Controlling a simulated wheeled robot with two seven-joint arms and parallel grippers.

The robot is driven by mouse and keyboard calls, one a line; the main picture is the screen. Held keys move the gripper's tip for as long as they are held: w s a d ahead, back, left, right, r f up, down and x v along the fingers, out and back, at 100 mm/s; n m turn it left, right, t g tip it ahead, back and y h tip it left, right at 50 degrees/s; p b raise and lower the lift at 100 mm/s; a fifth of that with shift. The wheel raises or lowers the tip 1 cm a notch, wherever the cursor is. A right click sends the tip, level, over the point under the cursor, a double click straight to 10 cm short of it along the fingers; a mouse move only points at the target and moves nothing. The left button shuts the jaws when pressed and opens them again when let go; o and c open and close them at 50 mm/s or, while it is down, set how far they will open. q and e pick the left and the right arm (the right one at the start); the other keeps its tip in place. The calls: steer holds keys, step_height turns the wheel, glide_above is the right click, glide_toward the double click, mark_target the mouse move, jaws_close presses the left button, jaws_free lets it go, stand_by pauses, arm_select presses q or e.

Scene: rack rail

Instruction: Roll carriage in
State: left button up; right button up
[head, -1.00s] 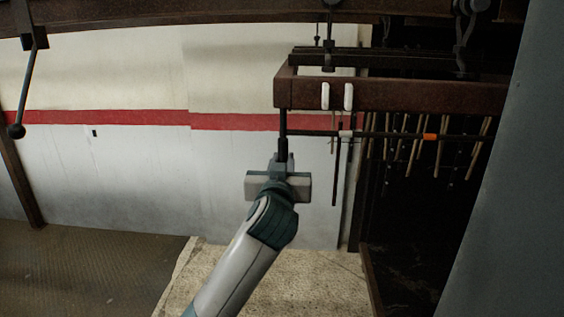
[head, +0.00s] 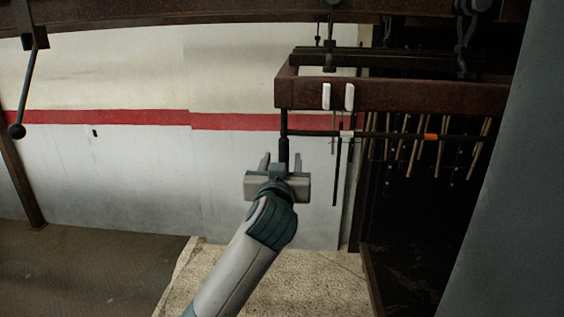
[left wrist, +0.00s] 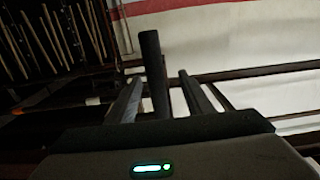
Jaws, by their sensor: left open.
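The carriage (head: 400,96), a rusty brown frame, hangs at the upper right of the head view from hooks on the overhead rail (head: 200,14). A dark vertical handle (head: 283,148) hangs from its left end. My left gripper (head: 281,163) is open, with one finger on each side of the handle's lower end. In the left wrist view the handle (left wrist: 151,65) stands between the two spread fingers (left wrist: 160,97), with gaps beside it. My right gripper is not in view.
Several thin sticks (head: 411,150) hang in the dark opening at the right, by a horizontal bar with an orange band (head: 430,137). A ball-ended lever (head: 17,131) hangs at the far left. A grey panel (head: 510,200) blocks the right edge. The floor at left (head: 80,270) is clear.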

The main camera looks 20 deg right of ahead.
arm_select(q)
steer(key=shift+s, duration=0.15)
steer(key=p+v, duration=0.2)
steer(key=v, duration=0.6)
steer(key=shift+s+a, duration=0.2)
steer(key=shift+s, duration=0.1)
stand_by(0.5)
steer(key=shift+w, duration=0.1)
stand_by(0.4)
